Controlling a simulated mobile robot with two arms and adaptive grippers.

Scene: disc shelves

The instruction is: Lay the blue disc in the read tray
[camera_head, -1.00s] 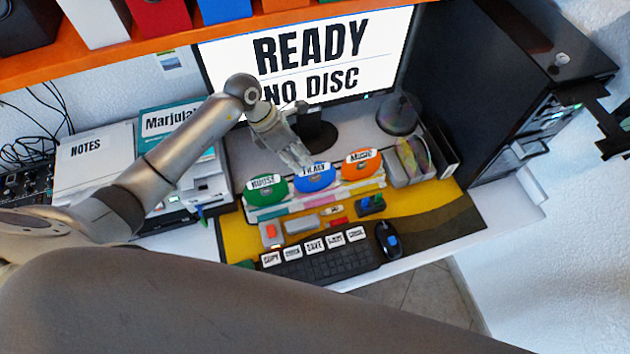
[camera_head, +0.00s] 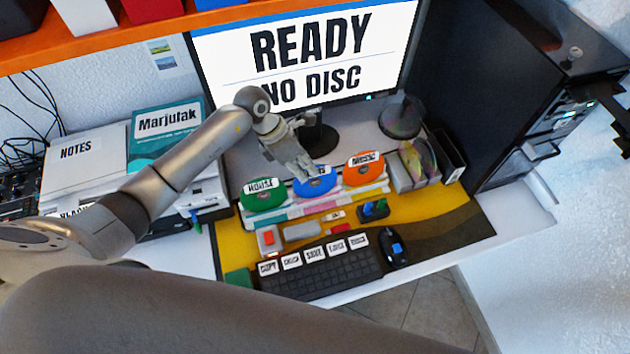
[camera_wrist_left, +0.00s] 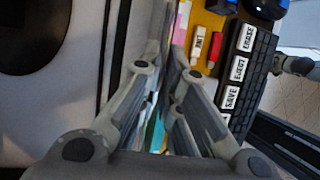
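The blue disc (camera_head: 316,187) stands upright in the rack on the desk, between a green disc (camera_head: 264,198) and an orange disc (camera_head: 362,170). My left gripper (camera_head: 306,170) is at its top edge, and the fingertips cover part of its label. In the left wrist view the two fingers (camera_wrist_left: 168,62) are close together. Whether the disc is pinched between them is hidden. I cannot clearly make out the read tray. A dark piece (camera_head: 610,98) juts out by the tower at the right edge. My right gripper cannot be made out in the head view.
The monitor (camera_head: 300,50) behind reads READY, NO DISC. The keyboard (camera_head: 325,272) and mouse (camera_head: 393,247) lie in front of the rack. An orange shelf (camera_head: 100,40) hangs above.

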